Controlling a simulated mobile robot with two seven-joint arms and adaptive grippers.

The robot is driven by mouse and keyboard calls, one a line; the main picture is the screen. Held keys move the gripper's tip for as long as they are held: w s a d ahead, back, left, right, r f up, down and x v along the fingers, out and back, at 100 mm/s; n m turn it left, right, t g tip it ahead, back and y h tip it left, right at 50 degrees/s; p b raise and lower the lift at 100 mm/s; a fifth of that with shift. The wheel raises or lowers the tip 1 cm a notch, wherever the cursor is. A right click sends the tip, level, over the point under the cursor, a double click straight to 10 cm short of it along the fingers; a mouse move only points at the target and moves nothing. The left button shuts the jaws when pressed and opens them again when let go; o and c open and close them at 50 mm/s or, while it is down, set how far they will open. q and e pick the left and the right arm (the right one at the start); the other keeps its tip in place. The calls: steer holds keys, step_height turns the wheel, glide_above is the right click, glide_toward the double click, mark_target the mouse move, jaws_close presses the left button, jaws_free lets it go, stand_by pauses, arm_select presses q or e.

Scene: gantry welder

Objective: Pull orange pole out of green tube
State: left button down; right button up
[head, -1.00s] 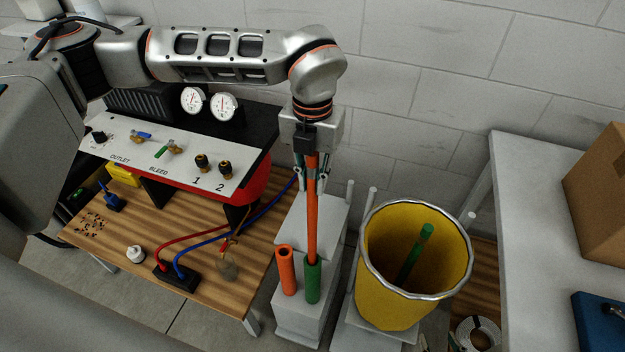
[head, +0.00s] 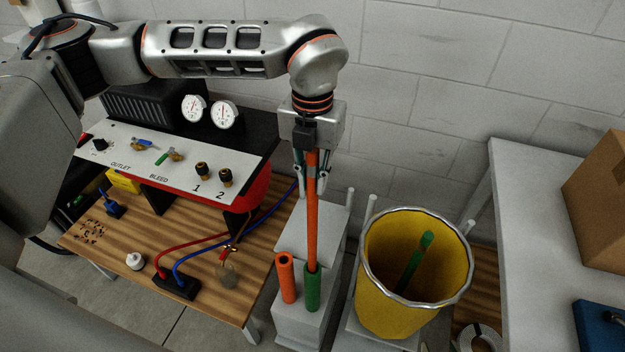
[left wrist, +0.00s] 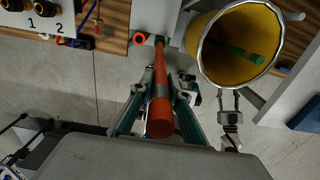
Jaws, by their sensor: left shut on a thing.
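The long orange pole (head: 312,225) stands upright, its lower end at the mouth of the green tube (head: 313,289); I cannot tell how deep it sits. My left gripper (head: 312,188) is shut on the pole's upper part from above. In the left wrist view the pole (left wrist: 160,115) runs between the left fingers (left wrist: 160,92), its near end toward the camera. The green tube stands in a grey block (head: 300,325). My right gripper (left wrist: 229,94) shows in the left wrist view below the bucket, its fingers apart and empty.
A short orange tube (head: 287,280) stands left of the green one. A yellow bucket (head: 385,300) holding a green rod (head: 414,262) is close on the right. A wooden table (head: 215,290) with a gauge panel (head: 180,155) is left; a grey table (head: 535,215) is right.

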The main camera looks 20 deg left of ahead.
mark_target(312, 165)
arm_select(q)
steer(key=shift+r, duration=1.9)
